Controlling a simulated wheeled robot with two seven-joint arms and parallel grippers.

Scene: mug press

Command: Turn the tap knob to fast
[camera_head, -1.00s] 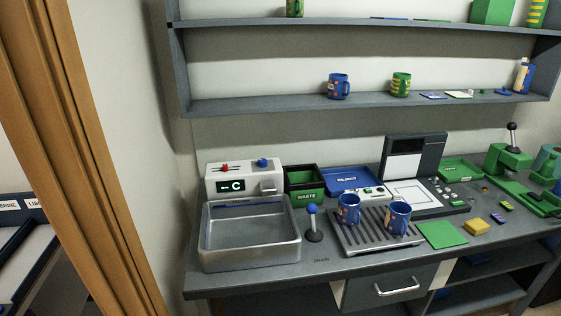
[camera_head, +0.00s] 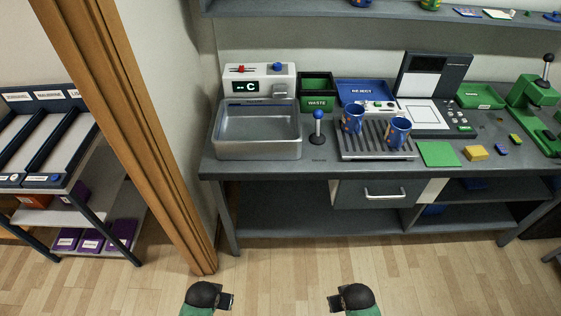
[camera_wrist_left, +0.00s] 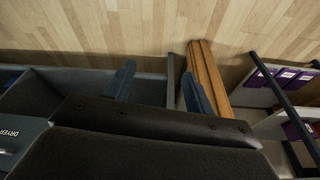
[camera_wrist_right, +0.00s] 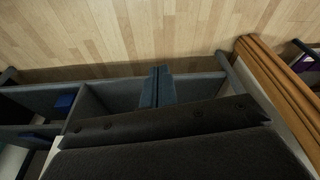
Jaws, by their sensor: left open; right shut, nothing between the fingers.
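The tap unit (camera_head: 257,79) is a white box at the back of the metal sink (camera_head: 258,135), with a display reading "--C". It carries a red knob (camera_head: 240,69) on the left and a blue knob (camera_head: 277,67) on the right. Their markings are too small to read, so I cannot tell either setting. My left gripper (camera_head: 226,301) is low in front of the counter, far from the knobs; its fingers stand apart and empty in the left wrist view (camera_wrist_left: 158,88). My right gripper (camera_head: 335,303) is also low, its fingers together and empty in the right wrist view (camera_wrist_right: 157,88).
A blue-topped lever (camera_head: 318,128) stands right of the sink. Two blue mugs (camera_head: 352,118) (camera_head: 397,131) stand on the drip tray (camera_head: 375,148). The waste bin (camera_head: 317,92) and reject tray (camera_head: 363,93) are behind. A wooden post (camera_head: 140,140) stands at left. Floor before the counter is clear.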

